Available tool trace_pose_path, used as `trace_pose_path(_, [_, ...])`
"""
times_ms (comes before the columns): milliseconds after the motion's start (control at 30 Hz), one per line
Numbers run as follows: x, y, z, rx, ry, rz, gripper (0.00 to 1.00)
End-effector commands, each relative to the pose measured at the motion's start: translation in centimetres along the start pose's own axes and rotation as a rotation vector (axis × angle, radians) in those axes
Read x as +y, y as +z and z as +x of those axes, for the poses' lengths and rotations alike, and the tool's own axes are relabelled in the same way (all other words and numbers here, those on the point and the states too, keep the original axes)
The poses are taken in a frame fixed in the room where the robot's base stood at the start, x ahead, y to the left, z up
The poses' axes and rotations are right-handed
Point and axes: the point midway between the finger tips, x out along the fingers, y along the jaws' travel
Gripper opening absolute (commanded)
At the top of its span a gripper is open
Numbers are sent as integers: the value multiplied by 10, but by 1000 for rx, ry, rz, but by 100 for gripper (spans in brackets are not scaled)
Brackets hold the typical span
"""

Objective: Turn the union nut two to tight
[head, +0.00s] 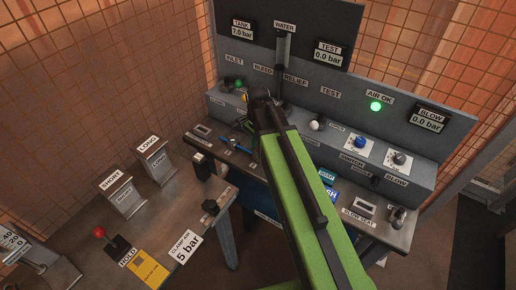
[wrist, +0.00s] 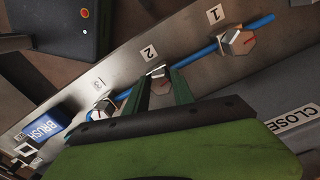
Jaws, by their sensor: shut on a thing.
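Union nut two (wrist: 161,86) is a pale metal nut below the label 2 on the grey bench in the wrist view. My gripper (wrist: 158,78) has one dark green finger on each side of this nut and is shut on it. A reddish patch shows on the nut's face between the fingers; its exact turn is hard to read. In the head view my green arm reaches over the bench and hides the nut and the fingertips.
Nut one (wrist: 237,42) sits to the right on the blue pipe (wrist: 262,22), and nut three (wrist: 104,105) to the left. A blue BRUSH holder (wrist: 42,128) is further left. The grey panel (head: 340,85) with a lit green AIR OK lamp (head: 376,106) stands behind the bench.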

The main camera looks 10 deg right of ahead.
Motion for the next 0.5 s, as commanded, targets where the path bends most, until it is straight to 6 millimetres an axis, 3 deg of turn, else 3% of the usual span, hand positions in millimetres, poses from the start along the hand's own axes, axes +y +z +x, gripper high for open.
trace_pose_path(500, [0, -1, 0, 1, 1, 212, 0])
